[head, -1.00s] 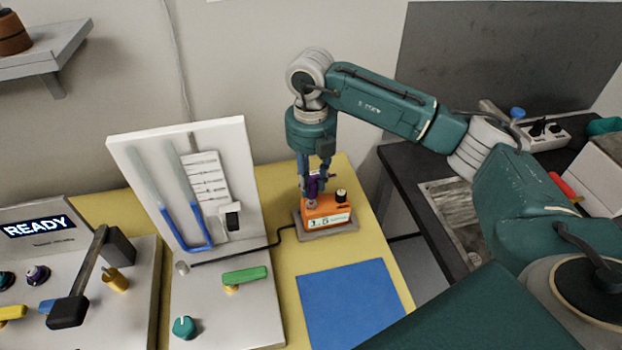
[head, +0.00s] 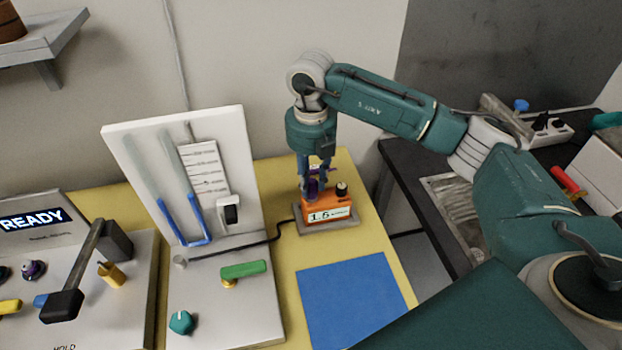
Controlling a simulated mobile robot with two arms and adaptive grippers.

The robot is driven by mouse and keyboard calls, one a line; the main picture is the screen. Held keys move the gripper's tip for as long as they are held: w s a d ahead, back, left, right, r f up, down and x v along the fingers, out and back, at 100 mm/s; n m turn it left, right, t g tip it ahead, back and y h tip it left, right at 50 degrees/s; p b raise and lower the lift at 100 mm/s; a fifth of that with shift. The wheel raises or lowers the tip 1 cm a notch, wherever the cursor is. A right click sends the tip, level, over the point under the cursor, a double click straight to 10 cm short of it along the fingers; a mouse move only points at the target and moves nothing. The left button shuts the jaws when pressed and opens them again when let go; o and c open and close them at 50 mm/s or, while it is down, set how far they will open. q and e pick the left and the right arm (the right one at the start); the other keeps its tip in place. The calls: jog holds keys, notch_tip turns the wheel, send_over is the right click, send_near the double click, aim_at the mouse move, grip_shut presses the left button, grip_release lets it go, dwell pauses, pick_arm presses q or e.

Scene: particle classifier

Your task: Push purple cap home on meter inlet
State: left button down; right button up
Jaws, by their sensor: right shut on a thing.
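The orange meter (head: 332,206) stands on a grey base at the back of the yellow table, with a black knob on top and a display that reads about 1.6. The purple cap (head: 313,188) is at the meter's top left, between the fingers of my right gripper (head: 316,187). My right gripper points down and is shut on the cap. The inlet is hidden behind the cap and fingers, so how far the cap sits on it cannot be told. My left gripper is not in view.
A white manometer panel (head: 232,150) with a blue-filled tube stands left of the meter, with a green lever (head: 243,269) on its base. A black cable runs to the meter. A blue mat (head: 352,300) lies in front, clear. A READY console (head: 30,222) is at far left.

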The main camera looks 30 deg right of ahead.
aim_at(312, 181)
jog(key=shift+f, duration=0.25)
jog(key=o, duration=1.1)
jog(key=shift+r, duration=0.1)
notch_tip(312, 181, up, 12)
jog(key=shift+f, duration=0.1)
